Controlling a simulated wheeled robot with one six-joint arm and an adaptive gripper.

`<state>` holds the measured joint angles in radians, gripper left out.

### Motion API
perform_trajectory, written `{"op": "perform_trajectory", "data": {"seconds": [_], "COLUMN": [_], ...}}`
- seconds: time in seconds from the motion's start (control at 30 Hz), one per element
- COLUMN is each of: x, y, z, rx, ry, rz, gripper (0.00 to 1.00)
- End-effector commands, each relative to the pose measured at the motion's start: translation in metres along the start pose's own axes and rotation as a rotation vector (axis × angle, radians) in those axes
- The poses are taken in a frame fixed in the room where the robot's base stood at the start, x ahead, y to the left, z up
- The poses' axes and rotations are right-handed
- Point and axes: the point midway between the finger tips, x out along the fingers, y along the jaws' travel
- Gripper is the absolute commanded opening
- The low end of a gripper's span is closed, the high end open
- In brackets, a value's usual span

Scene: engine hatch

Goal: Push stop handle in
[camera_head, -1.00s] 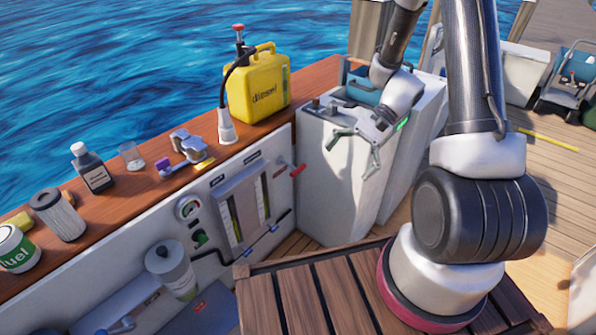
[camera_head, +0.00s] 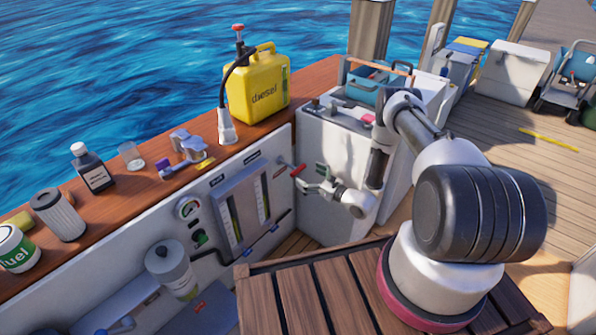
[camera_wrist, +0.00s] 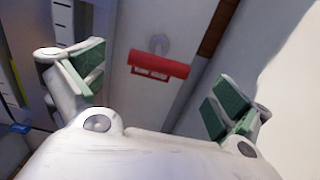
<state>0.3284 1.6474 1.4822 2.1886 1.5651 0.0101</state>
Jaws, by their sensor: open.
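The stop handle is a red T-shaped grip (camera_wrist: 158,65) on a short grey rod that comes out of the pale wall panel. In the head view the red handle (camera_head: 298,170) sticks out at the right end of the panel. My gripper (camera_head: 311,179) is close to it, just to its right. In the wrist view my gripper (camera_wrist: 162,85) has its green-padded fingers spread wide, one on each side of the handle. The fingers appear apart from the handle, and nothing is between them but the view of it.
A gauge panel (camera_head: 229,212) lies left of the handle. A yellow diesel can (camera_head: 262,90) stands on the wooden ledge above. A white console (camera_head: 330,125) stands behind my gripper. A slatted wooden hatch (camera_head: 290,300) lies below.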

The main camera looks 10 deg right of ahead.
Motion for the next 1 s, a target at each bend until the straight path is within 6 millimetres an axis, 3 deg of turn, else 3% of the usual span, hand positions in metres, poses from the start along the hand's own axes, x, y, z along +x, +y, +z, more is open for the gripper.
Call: {"op": "perform_trajectory", "data": {"seconds": [0.1,0.3,0.63,0.67,0.93,1.0], "x": [0.022,0.047,0.053,0.053,0.053,0.053], "y": [0.001,0.001,0.001,0.001,0.001,0.001], "z": [0.001,0.000,0.000,0.000,0.001,0.001], "rx": [-0.002,-0.001,0.000,0.000,0.000,-0.001], "ry": [-0.001,0.000,0.001,0.001,0.001,0.001], "rz": [0.005,0.004,0.003,0.003,0.004,0.004], "gripper": [1.00,1.00,1.00,0.98,0.49,0.46]}}
